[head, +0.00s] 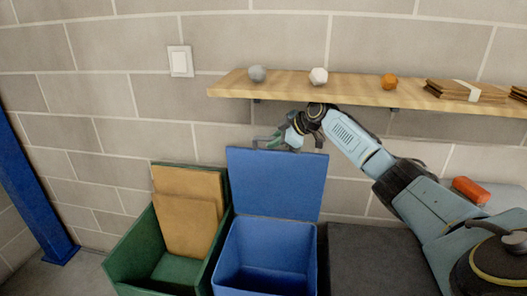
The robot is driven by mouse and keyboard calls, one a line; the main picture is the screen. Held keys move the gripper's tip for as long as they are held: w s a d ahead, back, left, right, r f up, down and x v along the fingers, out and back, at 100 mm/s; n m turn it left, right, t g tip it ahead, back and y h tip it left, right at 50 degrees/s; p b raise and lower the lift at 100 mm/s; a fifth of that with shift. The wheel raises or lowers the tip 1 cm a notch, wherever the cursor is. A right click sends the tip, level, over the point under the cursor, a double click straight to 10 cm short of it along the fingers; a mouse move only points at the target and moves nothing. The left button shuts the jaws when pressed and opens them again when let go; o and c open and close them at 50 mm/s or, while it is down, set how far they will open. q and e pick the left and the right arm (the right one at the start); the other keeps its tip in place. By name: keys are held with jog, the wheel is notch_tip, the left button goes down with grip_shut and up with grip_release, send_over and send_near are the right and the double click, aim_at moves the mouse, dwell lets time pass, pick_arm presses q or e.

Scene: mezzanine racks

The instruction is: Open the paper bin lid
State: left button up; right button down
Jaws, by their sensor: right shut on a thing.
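A blue bin (223,259) stands at the lower centre with its mouth open, and no contents show inside. Its blue lid (275,184) stands up almost vertically at the back, near the wall. My right arm reaches in from the right over the lid. My right gripper (268,143) is at the lid's top edge and shut on it. Its fingertips are small and partly hidden at the edge. I see no label that marks the blue bin as the paper bin. My left gripper is not in view.
A green bin (128,252) with brown cardboard sheets stands left of the blue bin. A dark bin (368,262) stands to its right. Above, a wooden shelf (355,91) holds crumpled balls and cardboard bundles. A blue post (33,195) is at far left.

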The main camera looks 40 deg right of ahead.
jog(key=shift+w+d, duration=0.35)
jog(key=shift+d, duration=0.05)
jog(key=shift+r, duration=0.1)
jog(key=c, duration=1.4)
grip_release()
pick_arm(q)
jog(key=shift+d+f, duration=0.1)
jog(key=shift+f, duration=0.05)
pick_arm(e)
jog(key=shift+o, duration=0.2)
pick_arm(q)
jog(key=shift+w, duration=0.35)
